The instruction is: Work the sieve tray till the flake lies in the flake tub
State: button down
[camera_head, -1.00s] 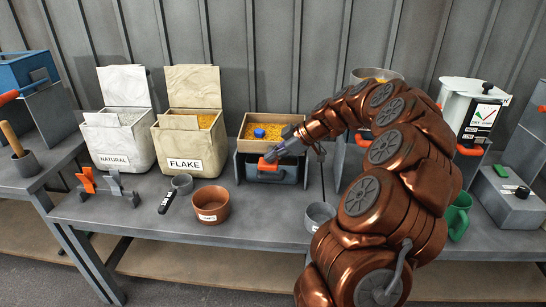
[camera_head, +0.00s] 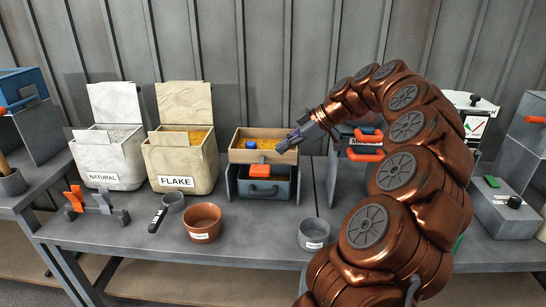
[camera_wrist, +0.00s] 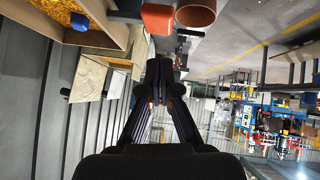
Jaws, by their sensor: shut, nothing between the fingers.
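The sieve tray (camera_head: 236,146), a shallow wooden box, holds yellow flake (camera_head: 268,134) and a blue knob (camera_head: 262,145). It sits on a dark stand over a blue-grey drawer-like box (camera_head: 270,188) with an orange handle (camera_head: 264,169). My gripper (camera_head: 280,150) is shut and empty, at the tray's right front corner; contact cannot be told. In the wrist view its fingers (camera_wrist: 161,72) are together, with the tray (camera_wrist: 104,15) at upper left. A cream bin labelled FLAKE (camera_head: 177,181) stands left of the tray. A terracotta bowl (camera_head: 203,220) has an unreadable label.
A grey cup (camera_head: 314,232) stands at front. My arm covers much of the right side. The bench before the stand is clear.

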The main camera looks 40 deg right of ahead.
jog(key=shift+v, duration=0.95)
dwell(0.6)
jog(key=s+a+f+m+g, duration=0.1)
jog(key=s+a+f+g, duration=0.2)
jog(key=a, duration=1)
jog(key=s+a+f+m+g, duration=0.1)
jog(key=s+a+m+g, duration=0.3)
jog(key=a, duration=0.9)
jog(key=s+a+f+m+g+h, duration=0.1)
jog(key=s+f+m+h, duration=0.1)
jog(key=s+f, duration=0.2)
jog(key=s+a+f+m+g+h, duration=0.1)
jog(key=s+f, duration=0.3)
jog(key=s, duration=0.7)
jog(key=s+a+f+m+g+h, duration=0.1)
jog(key=s+f, duration=0.3)
jog(key=s, duration=0.4)
jog(key=shift+m+h, duration=0.8)
jog(key=shift+h, duration=0.1)
